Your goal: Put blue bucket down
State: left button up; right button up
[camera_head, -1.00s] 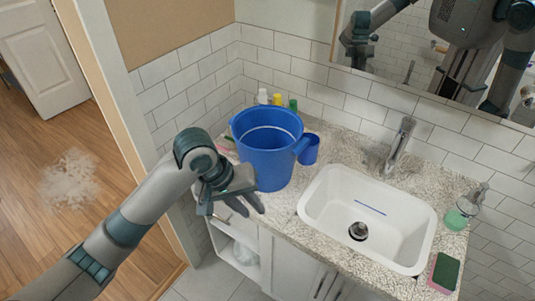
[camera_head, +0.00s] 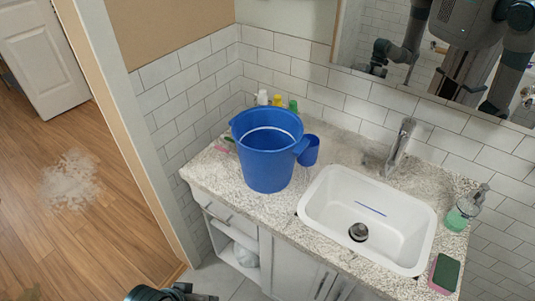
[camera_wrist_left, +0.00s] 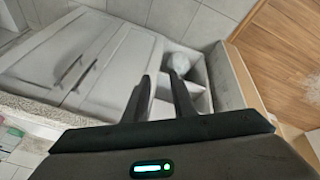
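The blue bucket (camera_head: 268,165) stands upright on the left part of the speckled counter (camera_head: 222,172). Nothing is touching it from my side. A small blue cup (camera_head: 309,151) sits at its right rim; I cannot tell whether it hangs there or stands behind. My left gripper (camera_wrist_left: 159,76) shows in the left wrist view with its two fingers apart and nothing between them, in front of the cabinet. In the head view only part of my left arm shows at the bottom edge. My right gripper is not in view.
A white sink (camera_head: 325,190) with a faucet (camera_head: 400,143) is right of the bucket. A soap bottle (camera_head: 462,212) and a green sponge (camera_head: 446,271) are at the far right. Several small bottles (camera_head: 277,101) stand behind the bucket. Cabinet doors (camera_wrist_left: 95,62) and open shelves are below.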

pick_arm(q)
jog(key=s+a+f+y, duration=0.2)
jog(key=s+a+f, duration=0.4)
jog(key=f, duration=0.2)
jog(key=s+a+f+g+b, duration=0.1)
jog(key=s+f, duration=0.1)
jog(key=f, duration=1.1)
jog(key=s+a+f+g+b, duration=0.1)
jog(key=s+f, duration=0.2)
jog(key=f, duration=1)
jog(key=s+a+f+m+g+b, duration=0.1)
jog(key=s+a+f, duration=0.1)
jog(key=s+f, duration=1.4)
jog(key=shift+s+a+f+y+b, duration=0.3)
jog(key=shift+s+f, duration=0.1)
jog(key=shift+f, duration=0.05)
jog(key=shift+w, duration=0.15)
